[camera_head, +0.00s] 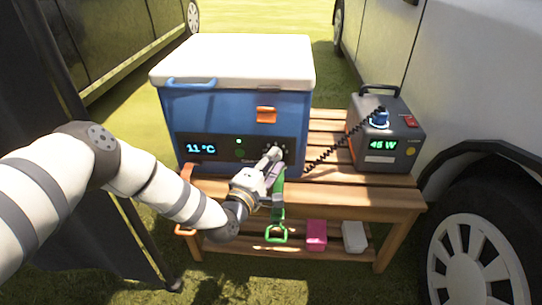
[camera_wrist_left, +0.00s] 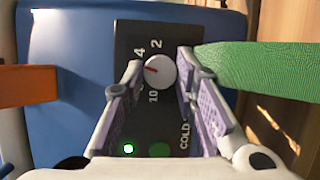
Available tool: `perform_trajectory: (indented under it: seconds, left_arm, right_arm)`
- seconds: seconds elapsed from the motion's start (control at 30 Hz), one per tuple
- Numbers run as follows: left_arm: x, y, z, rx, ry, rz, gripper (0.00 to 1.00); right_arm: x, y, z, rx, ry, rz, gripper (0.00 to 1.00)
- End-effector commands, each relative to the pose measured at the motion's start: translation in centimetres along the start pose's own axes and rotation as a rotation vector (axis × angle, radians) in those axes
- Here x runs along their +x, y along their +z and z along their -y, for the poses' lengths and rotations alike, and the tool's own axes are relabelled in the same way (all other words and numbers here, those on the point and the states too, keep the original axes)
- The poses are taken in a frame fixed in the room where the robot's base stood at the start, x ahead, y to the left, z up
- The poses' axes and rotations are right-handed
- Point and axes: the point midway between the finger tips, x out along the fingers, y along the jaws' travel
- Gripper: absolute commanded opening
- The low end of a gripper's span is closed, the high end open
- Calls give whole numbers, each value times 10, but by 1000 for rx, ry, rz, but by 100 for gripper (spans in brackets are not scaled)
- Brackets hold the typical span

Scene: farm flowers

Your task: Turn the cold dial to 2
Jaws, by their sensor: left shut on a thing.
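The cold dial (camera_wrist_left: 163,72) is a white round knob on the black panel of the blue cooler box (camera_head: 235,108). Its red mark points to the left in the left wrist view, between the 4 and the 10; the figures between are mostly covered by a finger. The 2 stands above the knob, and COLD is printed below it. My left gripper (camera_head: 276,154) has its fingers on both sides of the dial, shut on it. It also shows in the left wrist view (camera_wrist_left: 160,66). The cooler display (camera_head: 201,149) reads 11 °C. My right gripper is not in view.
The cooler stands on a slatted wooden table (camera_head: 390,197). A green strap (camera_head: 278,205) hangs close beside my left gripper. A power unit (camera_head: 384,135) showing 46 W stands at right, with a black coiled cord running towards the cooler. Pink and white boxes sit on the lower shelf.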

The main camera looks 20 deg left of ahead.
Motion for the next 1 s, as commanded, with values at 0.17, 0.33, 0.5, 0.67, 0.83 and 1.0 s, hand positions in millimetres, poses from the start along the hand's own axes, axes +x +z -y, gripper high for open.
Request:
perform_trajectory:
  seconds: [0.17, 0.33, 0.5, 0.67, 0.83, 1.0]
  left_arm:
    - [0, 1, -6, 156, -60, -9, 0]
    - [0, 1, -7, 305, -120, -19, 0]
    - [1, 2, -8, 454, -180, -28, 0]
    - [1, 3, -8, 593, -235, -37, 0]
    - [1, 4, -8, 731, -290, -45, 0]
    - [2, 4, -8, 847, -338, -52, 0]
  right_arm:
    - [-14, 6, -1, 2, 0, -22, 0]
    - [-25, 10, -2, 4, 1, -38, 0]
    - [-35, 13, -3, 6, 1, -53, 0]
    - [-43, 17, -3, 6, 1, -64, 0]
    - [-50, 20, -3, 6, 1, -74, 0]
    - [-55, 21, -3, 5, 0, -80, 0]
